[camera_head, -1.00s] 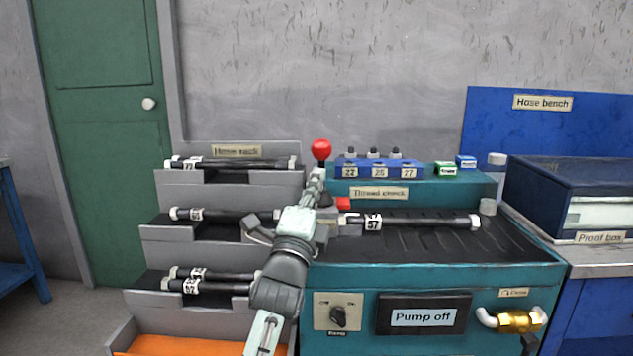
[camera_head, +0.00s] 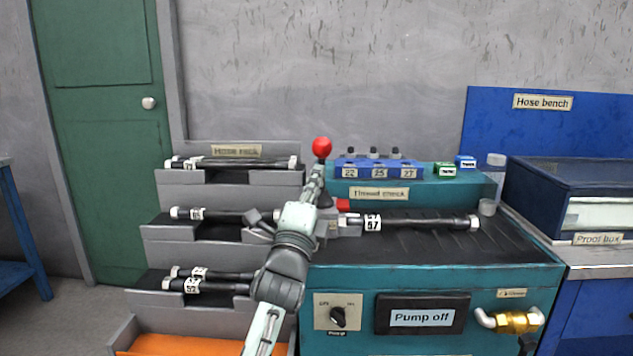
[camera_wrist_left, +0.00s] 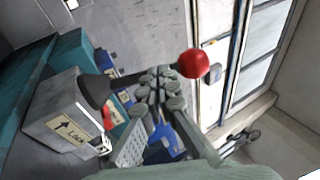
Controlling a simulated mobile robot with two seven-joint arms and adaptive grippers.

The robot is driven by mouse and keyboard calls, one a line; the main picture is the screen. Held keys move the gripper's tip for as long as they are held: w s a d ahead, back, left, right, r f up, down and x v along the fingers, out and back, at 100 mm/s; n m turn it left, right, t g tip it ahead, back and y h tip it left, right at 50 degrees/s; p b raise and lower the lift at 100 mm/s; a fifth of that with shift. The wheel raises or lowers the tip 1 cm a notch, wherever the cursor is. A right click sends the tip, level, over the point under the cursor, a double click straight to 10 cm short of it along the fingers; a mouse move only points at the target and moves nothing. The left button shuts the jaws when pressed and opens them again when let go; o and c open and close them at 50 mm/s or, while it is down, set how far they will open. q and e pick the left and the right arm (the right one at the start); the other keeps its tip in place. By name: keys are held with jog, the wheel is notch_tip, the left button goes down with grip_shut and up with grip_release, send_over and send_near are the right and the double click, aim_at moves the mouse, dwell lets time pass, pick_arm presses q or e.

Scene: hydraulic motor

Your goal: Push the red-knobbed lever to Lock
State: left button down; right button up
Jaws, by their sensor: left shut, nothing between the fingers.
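The lever's red knob (camera_head: 322,147) stands up at the left end of the teal bench, just above my left gripper (camera_head: 316,172). The left gripper is shut and empty. In the left wrist view the red knob (camera_wrist_left: 194,64) sits on a dark rod (camera_wrist_left: 125,77), and the closed fingers (camera_wrist_left: 160,88) lie right beside or against the rod. The rod rises from a dark boot on a grey block (camera_wrist_left: 65,115) with a yellow label reading "Lock" and an arrow. My right gripper is not in view.
The hose rack (camera_head: 290,178) stands to the left. A blue block (camera_head: 380,172) marked 22, 25 and 27 is behind.

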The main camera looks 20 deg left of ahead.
aim_at(318, 157)
pick_arm(q)
jog(key=shift+w+a+r+p, duration=0.25)
jog(key=shift+w+r+p, duration=0.6)
jog(key=shift+w+r, duration=0.1)
jog(key=w, duration=0.2)
jog(key=w+a, duration=0.1)
jog(key=shift+w+r, duration=0.2)
jog(key=shift+r, duration=0.1)
jog(key=shift+w+a, duration=0.15)
jog(key=shift+w, duration=0.35)
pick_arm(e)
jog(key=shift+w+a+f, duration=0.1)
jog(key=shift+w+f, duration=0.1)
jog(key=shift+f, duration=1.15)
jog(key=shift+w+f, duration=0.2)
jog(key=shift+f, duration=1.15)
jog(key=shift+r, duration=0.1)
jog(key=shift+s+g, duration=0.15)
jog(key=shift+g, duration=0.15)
